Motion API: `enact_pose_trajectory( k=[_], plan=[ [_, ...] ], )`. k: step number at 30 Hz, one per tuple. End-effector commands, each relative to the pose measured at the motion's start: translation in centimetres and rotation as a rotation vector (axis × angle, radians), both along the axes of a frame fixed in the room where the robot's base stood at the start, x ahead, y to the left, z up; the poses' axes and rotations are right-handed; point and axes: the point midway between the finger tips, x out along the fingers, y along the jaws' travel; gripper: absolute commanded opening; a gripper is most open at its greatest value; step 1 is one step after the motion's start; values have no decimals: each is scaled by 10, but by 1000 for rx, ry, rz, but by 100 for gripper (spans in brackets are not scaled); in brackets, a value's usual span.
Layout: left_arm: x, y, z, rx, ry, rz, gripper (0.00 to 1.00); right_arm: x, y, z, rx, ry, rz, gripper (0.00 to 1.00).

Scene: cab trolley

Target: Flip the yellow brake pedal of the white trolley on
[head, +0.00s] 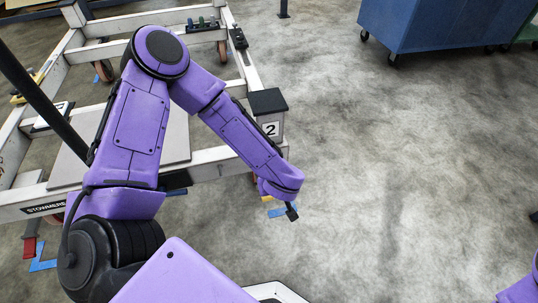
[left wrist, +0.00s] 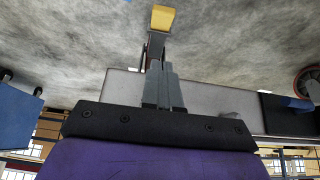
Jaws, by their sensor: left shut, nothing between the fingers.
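The white trolley (head: 205,165) stands at the left of the head view, partly behind my left arm. Its yellow brake pedal (left wrist: 163,18) shows at the top of the left wrist view, on a thin bracket beyond my fingers. In the head view only a small yellow bit (head: 266,198) shows beside my left wrist, mostly hidden. My left gripper (head: 292,211) is low by the trolley's near right corner post. In the left wrist view its fingers (left wrist: 161,70) are together and empty, pointing towards the pedal. Contact cannot be told. My right gripper is out of view.
The corner post marked 2 (head: 270,128) rises close beside my left forearm. A red pedal (head: 29,246) is at the trolley's left corner, near blue floor tape (head: 42,265). A blue cart (head: 425,25) stands at the back right.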

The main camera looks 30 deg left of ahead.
Motion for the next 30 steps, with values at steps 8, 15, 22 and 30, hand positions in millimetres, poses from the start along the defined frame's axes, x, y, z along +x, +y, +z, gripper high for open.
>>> enact_pose_trajectory(
  k=[8,15,22,30],
  plan=[
    [10,13,-37,1,2,2,0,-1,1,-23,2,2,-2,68],
    [27,33,-85,0,1,3,0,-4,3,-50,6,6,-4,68],
    [26,32,-120,1,1,-2,0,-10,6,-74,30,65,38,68],
    [24,29,-127,1,0,-1,0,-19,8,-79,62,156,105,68]
  ],
)
